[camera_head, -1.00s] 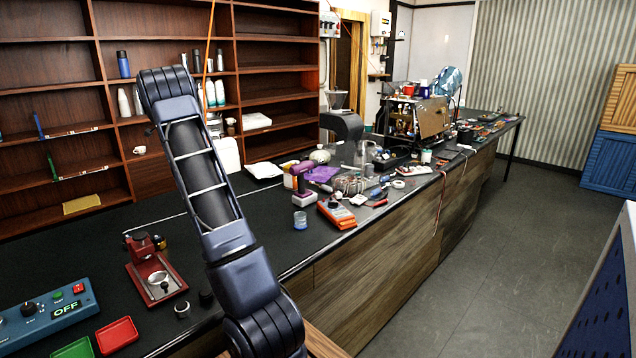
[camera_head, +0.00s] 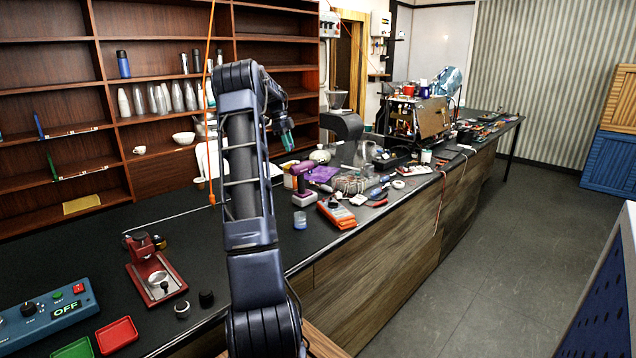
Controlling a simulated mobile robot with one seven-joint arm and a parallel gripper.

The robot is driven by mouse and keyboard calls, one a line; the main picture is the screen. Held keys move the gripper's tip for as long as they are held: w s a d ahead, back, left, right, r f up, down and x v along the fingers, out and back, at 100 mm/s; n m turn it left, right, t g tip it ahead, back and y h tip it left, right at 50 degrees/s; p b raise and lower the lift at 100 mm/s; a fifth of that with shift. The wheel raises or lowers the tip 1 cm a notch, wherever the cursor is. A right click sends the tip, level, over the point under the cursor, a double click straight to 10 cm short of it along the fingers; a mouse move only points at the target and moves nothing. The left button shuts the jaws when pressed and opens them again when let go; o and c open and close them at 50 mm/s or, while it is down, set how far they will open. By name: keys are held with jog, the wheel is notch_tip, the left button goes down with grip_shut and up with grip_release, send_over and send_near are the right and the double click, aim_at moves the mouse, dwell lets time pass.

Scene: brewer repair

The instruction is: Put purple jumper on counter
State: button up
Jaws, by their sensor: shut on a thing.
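My gripper (camera_head: 286,140) is up in the air, in front of the shelves and above the dark-topped counter (camera_head: 85,240). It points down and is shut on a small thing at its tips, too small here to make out. I cannot pick out a purple jumper for certain. A flat purple item (camera_head: 323,174) lies on the counter beside a purple drill-like tool (camera_head: 301,177), below and right of my gripper. My arm hides part of the counter and shelves.
A red press (camera_head: 155,272), a blue control box (camera_head: 45,312) and a red tray (camera_head: 117,335) stand at the near left. An orange meter (camera_head: 336,214) and many tools crowd the middle. An orange cord (camera_head: 210,60) hangs beside my arm. The counter's left part has bare room.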

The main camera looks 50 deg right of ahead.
jog(key=s+d+m, duration=0.3)
jog(key=s+d, duration=0.7)
jog(key=s, duration=0.3)
jog(key=m+y, duration=0.1)
jog(key=m, duration=0.1)
send_over(362, 212)
jog(key=w, duration=0.1)
notch_tip(362, 212, down, 20)
jog(key=shift+w+r, duration=0.1)
jog(key=shift+r, duration=0.15)
jog(key=shift+f, duration=2.7)
jog(key=o, duration=0.9)
jog(key=shift+f, duration=0.15)
jog(key=shift+o, duration=0.2)
jog(key=v, duration=1.2)
jog(key=shift+w+d, duration=0.2)
jog(key=shift+w, duration=0.1)
